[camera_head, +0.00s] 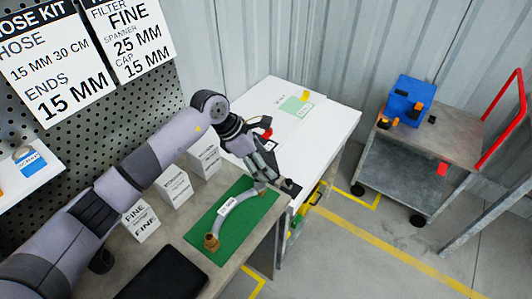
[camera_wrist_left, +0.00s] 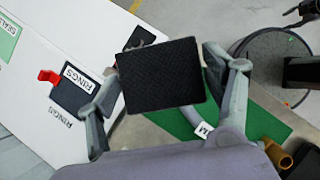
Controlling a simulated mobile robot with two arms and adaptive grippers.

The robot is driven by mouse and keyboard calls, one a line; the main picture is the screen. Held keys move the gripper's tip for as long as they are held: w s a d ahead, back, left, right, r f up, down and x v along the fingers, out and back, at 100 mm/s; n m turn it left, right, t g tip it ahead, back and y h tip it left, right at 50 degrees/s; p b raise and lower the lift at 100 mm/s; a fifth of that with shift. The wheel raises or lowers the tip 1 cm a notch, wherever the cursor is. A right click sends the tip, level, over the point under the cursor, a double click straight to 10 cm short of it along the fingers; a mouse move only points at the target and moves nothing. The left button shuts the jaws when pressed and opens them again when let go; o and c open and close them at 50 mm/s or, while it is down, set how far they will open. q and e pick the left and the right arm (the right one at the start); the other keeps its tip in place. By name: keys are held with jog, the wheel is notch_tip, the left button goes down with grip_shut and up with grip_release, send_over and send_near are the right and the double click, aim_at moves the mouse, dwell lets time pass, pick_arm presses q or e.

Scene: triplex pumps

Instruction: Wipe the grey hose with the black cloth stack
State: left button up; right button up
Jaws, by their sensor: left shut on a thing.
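The grey hose (camera_head: 238,204) lies curved on a green mat (camera_head: 200,235), with a white label (camera_head: 227,206) on its middle and a brass fitting (camera_head: 211,242) at its near end. My left gripper (camera_head: 272,178) is over the far end of the mat, close to the hose's far end. In the left wrist view its fingers are shut on the black cloth stack (camera_wrist_left: 163,76), a flat dark textured square. The cloth hides part of the hose (camera_wrist_left: 192,116) there. I cannot tell whether cloth and hose touch. My right gripper is not in view.
White boxes (camera_head: 174,187) stand left of the mat. A black flat object (camera_head: 165,275) lies at the near edge. A white table (camera_head: 325,125) adjoins beyond. A cart (camera_head: 440,140) with a blue bin (camera_head: 407,99) stands right, across open floor.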

pick_arm(q)
jog(key=shift+r, duration=1.15)
jog(key=shift+a, duration=0.1)
